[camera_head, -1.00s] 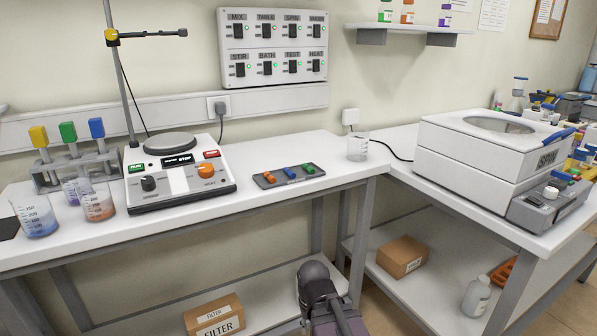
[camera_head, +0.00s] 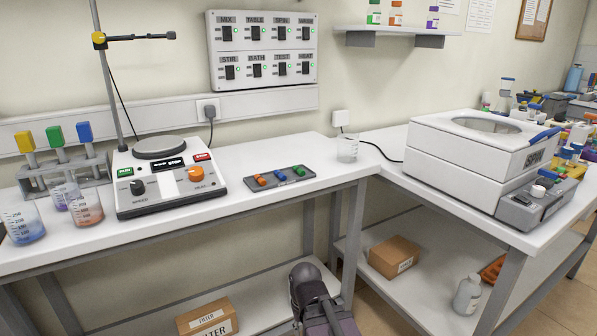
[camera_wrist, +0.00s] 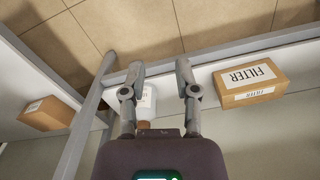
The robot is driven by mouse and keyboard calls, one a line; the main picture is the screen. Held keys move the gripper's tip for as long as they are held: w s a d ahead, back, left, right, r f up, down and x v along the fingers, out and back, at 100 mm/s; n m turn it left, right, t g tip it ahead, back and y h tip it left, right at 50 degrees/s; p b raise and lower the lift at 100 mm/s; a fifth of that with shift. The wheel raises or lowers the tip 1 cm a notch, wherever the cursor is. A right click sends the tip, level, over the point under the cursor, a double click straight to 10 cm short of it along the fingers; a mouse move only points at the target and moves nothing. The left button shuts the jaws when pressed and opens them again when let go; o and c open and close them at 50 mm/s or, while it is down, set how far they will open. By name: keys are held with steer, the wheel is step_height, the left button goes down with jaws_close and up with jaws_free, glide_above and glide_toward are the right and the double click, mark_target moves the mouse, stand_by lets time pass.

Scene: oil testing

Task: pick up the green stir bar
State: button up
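The green stir bar (camera_head: 299,171) lies at the right end of a small dark tray (camera_head: 262,188) on the left bench, beside a blue stir bar (camera_head: 280,176) and an orange one (camera_head: 260,180). In the wrist view my gripper (camera_wrist: 159,69) is open, with nothing between its fingers. It points toward the lower shelf and floor area, away from the tray. The stir bars do not show in the wrist view. In the head view part of my arm shows at the bottom, below the bench's front edge; the fingers cannot be made out there.
A hotplate stirrer (camera_head: 165,200) stands left of the tray, and a beaker (camera_head: 347,148) stands to its right. A white centrifuge (camera_head: 480,155) is on the right bench. Beakers (camera_head: 22,222) and a tube rack (camera_head: 40,182) are at far left. Bench around the tray is clear.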

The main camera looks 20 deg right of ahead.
steer(key=shift+o, duration=0.2)
step_height(320, 180, up, 49)
steer(key=n+p, duration=0.3)
steer(key=p, duration=4.6)
glide_above(300, 169)
steer(key=shift+s+d+f, duration=0.1)
steer(key=shift+s+f, duration=0.1)
steer(key=shift+f+b, duration=0.1)
steer(key=shift+b, duration=0.2)
step_height(300, 169, down, 8)
steer(key=b, duration=0.8)
steer(key=shift+f, duration=0.25)
steer(key=f+b, duration=0.3)
steer(key=shift+w+f+b, duration=0.15)
steer(key=shift+w+b, duration=0.15)
steer(key=shift+b, duration=0.1)
steer(key=shift+f+b, duration=0.95)
